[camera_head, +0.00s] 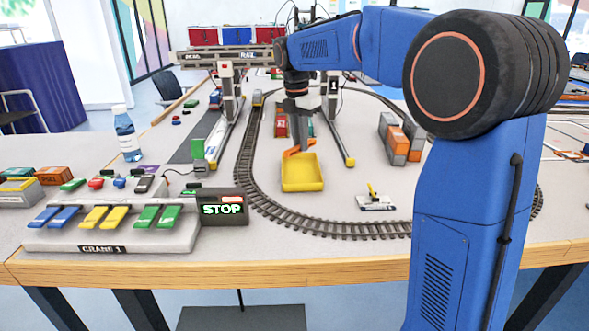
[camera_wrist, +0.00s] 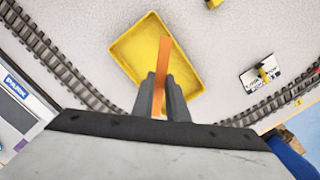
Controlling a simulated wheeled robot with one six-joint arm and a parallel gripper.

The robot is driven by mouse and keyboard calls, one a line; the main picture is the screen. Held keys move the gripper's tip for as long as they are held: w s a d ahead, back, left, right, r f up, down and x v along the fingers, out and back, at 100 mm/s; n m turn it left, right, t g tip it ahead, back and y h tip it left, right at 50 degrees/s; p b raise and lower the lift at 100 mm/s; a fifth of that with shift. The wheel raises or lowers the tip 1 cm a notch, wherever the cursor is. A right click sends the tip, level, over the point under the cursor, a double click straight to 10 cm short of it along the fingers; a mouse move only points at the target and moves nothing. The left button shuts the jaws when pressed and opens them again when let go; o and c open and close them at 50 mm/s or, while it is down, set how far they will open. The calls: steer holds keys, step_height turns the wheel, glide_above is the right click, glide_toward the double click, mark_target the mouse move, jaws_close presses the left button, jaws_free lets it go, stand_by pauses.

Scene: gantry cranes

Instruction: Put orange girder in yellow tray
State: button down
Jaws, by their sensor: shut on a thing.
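The orange girder (camera_head: 297,148) is held by my gripper (camera_head: 297,142) at the back edge of the yellow tray (camera_head: 302,186). In the wrist view, the orange girder (camera_wrist: 163,75) stands out between the two dark fingers of my gripper (camera_wrist: 160,88). It lies over the yellow tray (camera_wrist: 193,98) there. The girder seems to be above the tray floor, but I cannot tell whether it touches the tray. The tray sits on the table inside the curved track and looks empty otherwise.
Curved railway track (camera_head: 330,229) runs around the tray. A small white plate with a yellow piece (camera_head: 376,199) lies right of it. Orange and grey blocks (camera_head: 400,139) stand further right. A STOP sign box (camera_head: 222,207) and crane control panel (camera_head: 115,230) are at left. Gantry legs (camera_head: 334,110) stand behind.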

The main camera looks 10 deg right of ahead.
mark_target(301, 173)
steer(key=shift+f, duration=3.95)
steer(key=shift+f, duration=0.15)
steer(key=c, duration=1.7)
jaws_free()
steer(key=shift+c, duration=0.2)
steer(key=r, duration=0.8)
steer(key=a+r, duration=0.1)
steer(key=r, duration=0.3)
steer(key=shift+s+r, duration=0.1)
steer(key=shift+s, duration=0.3)
steer(key=shift+s, duration=0.1)
